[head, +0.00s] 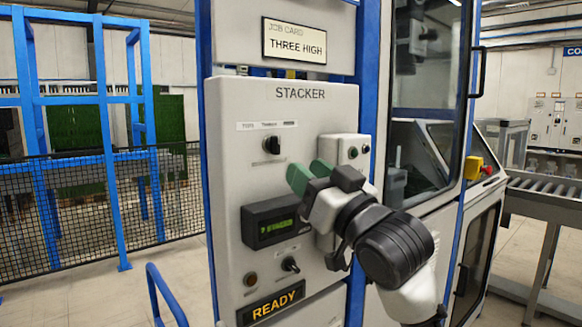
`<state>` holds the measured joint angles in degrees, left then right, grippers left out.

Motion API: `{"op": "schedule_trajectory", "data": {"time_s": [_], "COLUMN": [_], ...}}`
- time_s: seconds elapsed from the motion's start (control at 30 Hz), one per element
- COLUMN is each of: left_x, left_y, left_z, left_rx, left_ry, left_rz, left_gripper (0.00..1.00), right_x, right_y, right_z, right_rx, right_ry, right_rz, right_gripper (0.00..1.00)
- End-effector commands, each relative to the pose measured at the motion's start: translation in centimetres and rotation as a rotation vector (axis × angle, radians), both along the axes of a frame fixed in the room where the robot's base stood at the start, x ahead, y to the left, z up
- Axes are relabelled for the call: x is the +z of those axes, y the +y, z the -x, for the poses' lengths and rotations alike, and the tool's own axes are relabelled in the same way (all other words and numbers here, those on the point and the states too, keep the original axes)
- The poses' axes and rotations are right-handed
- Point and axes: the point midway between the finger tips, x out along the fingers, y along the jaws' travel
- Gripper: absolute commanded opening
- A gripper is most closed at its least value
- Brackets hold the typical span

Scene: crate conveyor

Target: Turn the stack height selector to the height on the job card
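The job card (294,42) above the panel reads "THREE HIGH". Below it is the grey STACKER panel (228,180). A black rotary knob (272,145) sits on its upper part, under a label strip too small to read; its pointer setting is not clear. My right gripper (309,174) is in front of the panel, right of and below this knob and apart from it. Its two green fingertips are parted, with nothing seen between them. The gripper and wrist hide part of the panel's right side. My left gripper is not in view.
A display (270,222) with green characters, a toggle switch (290,265), a round brown button (250,279) and a READY sign (271,303) are lower on the panel. A blue rail (166,290) stands at lower left. A roller conveyor (545,190) is at right.

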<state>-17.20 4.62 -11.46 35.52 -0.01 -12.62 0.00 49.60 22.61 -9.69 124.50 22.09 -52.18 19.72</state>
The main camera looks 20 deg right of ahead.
Motion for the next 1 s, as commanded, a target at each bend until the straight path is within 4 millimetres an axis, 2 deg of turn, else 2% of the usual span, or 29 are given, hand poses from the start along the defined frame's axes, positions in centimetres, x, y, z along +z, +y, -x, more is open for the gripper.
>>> {"op": "schedule_trajectory", "data": {"time_s": [0.1,0.27,0.9,1.0], "left_x": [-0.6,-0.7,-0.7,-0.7], "left_y": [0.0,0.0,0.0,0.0], "left_z": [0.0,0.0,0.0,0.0], "left_rx": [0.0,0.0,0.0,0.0], "left_ry": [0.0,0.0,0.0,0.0], "left_rz": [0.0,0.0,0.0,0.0], "left_gripper": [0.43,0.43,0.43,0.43], "right_x": [-0.8,-1.1,-1.0,-1.7], "right_y": [-0.5,-0.9,-0.9,-0.8], "right_z": [1.5,2.4,2.4,2.2], "right_rx": [0.0,-0.001,0.0,-0.003], "right_ry": [-0.001,-0.001,0.0,0.015], "right_rz": [0.001,0.0,0.0,0.002], "right_gripper": [0.37,0.37,0.37,0.37]}}
